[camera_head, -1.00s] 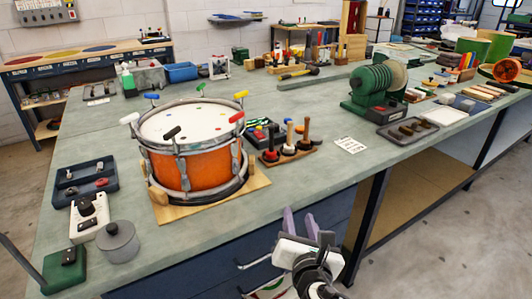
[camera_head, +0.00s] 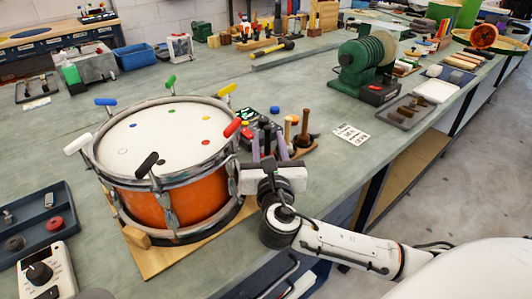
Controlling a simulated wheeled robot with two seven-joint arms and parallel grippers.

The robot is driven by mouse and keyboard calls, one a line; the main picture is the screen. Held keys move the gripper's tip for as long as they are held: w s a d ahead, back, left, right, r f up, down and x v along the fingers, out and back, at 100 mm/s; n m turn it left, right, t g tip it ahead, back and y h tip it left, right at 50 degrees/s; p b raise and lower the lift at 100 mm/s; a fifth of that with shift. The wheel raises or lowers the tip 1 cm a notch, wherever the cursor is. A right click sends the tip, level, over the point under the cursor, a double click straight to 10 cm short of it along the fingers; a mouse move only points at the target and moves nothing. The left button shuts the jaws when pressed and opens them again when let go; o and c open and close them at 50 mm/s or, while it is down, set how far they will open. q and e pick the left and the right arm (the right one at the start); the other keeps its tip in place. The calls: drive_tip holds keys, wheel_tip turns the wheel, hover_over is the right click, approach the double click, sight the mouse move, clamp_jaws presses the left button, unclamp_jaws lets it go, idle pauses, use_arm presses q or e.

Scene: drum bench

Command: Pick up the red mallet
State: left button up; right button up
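A wooden rack (camera_head: 302,152) holds several upright mallets, with a tan handle (camera_head: 287,129) and a brown handle (camera_head: 304,124) showing. My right gripper (camera_head: 268,146) is at the left end of this rack, its two purple fingers apart. A dark upright handle (camera_head: 267,139) shows between the fingers; I cannot tell whether they touch it. The red mallet head is hidden behind the gripper. My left gripper is not in view.
The orange drum (camera_head: 160,205) with coloured T-handles, one red (camera_head: 232,127), stands close left of the gripper. A white card (camera_head: 350,134) lies right. The bench between card and green machine (camera_head: 362,70) is clear.

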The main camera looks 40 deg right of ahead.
drive_tip(key=shift+x, duration=2.75)
clamp_jaws()
